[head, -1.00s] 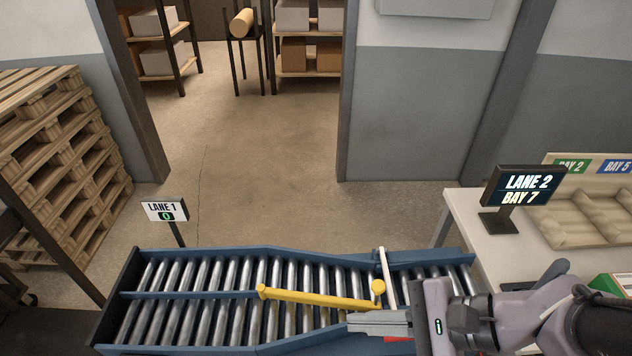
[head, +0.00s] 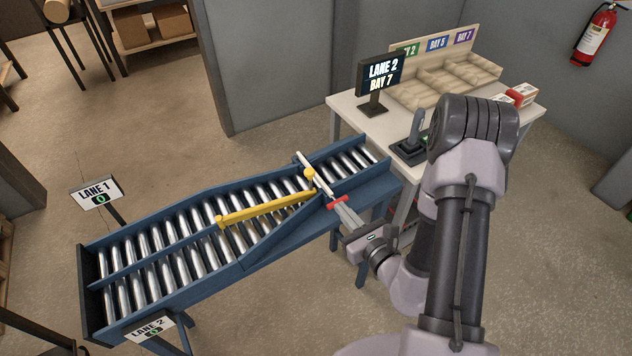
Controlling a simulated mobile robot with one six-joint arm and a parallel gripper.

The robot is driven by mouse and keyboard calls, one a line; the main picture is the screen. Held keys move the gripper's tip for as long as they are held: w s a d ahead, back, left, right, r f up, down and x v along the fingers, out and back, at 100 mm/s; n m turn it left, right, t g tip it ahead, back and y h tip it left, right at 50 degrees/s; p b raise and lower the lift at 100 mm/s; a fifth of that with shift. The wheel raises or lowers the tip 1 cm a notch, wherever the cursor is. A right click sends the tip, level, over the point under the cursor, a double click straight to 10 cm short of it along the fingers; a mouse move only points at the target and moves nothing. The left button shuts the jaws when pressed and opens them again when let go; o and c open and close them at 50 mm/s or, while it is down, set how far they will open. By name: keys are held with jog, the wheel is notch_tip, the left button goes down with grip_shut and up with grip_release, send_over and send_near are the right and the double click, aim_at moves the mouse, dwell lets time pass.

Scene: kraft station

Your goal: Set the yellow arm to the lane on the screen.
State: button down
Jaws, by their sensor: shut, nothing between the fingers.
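The yellow arm (head: 265,208) lies slantwise over the rollers of the blue conveyor (head: 190,199). Its free tip is close to the end of the divider between the lanes; I cannot tell which lane it closes. A yellow knob (head: 309,174) stands at its other end, beside a white bar across the rollers (head: 301,160). The screen (head: 381,75) reads LANE 2, BAY 7. My gripper (head: 338,208) is shut and empty at the conveyor's near edge, by a red piece (head: 337,203). Whether it touches that piece is unclear.
The LANE 1 sign (head: 96,191) stands beyond the far lane, the LANE 2 sign (head: 150,328) by the near lane. Both show 0. A white table (head: 345,103) holds the screen, a dark joystick-like device (head: 413,140) and a bay tray (head: 455,82). Floor right of the table is clear.

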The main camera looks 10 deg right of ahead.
aim_at(312, 175)
jog(key=x, duration=1.3)
jog(key=shift+w+a, duration=0.2)
jog(key=shift+w, duration=0.05)
jog(key=shift+w, duration=0.1)
